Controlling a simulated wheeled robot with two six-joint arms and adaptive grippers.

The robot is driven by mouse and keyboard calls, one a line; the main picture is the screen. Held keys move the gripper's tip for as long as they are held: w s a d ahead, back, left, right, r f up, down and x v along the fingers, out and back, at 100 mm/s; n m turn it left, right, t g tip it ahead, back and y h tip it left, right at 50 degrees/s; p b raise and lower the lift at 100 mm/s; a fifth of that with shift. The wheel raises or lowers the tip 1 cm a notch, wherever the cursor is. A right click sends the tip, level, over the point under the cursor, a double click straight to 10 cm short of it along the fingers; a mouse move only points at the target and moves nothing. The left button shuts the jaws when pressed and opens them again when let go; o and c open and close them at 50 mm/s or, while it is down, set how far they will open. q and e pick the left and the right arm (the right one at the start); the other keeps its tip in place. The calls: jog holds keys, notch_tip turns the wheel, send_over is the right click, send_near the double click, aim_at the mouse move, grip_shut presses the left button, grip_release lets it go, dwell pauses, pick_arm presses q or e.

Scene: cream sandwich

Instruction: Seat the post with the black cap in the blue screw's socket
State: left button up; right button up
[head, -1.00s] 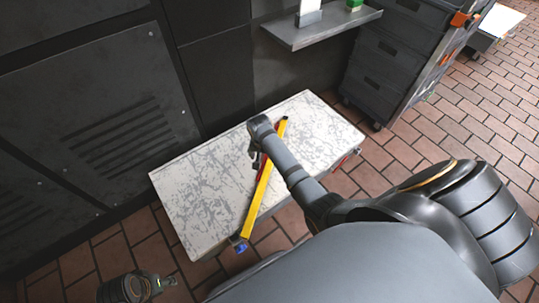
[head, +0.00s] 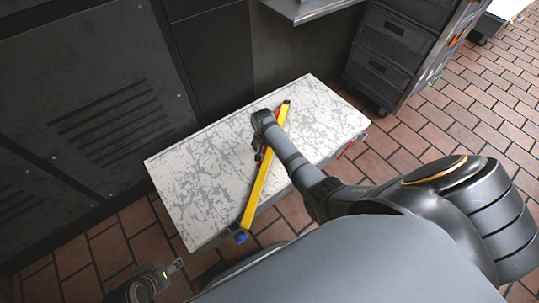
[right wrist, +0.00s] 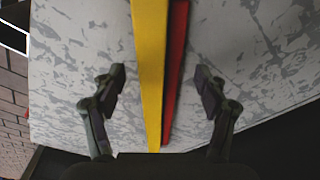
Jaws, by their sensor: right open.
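A long yellow post (head: 264,172) lies slanted across a white and grey worn table (head: 195,185). Its far end (head: 287,102) looks dark, possibly the black cap. A red post (right wrist: 175,75) lies close along its right side in the right wrist view. A small blue part (head: 240,237), perhaps the blue screw, sits at the table's front edge by the yellow post's near end; its socket cannot be made out. My right gripper (right wrist: 159,82) is open above the table, its fingers on either side of both posts. My left gripper (head: 165,271) is low at the left, its jaws unclear.
Another red part (head: 346,148) shows at the table's right edge. Dark cabinets (head: 100,100) stand behind the table, with a shelf (head: 310,8) above. A drawer cart (head: 395,55) stands at the back right. The table's left half is clear.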

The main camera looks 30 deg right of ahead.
jog(key=shift+w+f, duration=0.1)
jog(key=shift+f, duration=0.35)
jog(key=shift+r, duration=0.2)
grip_shut()
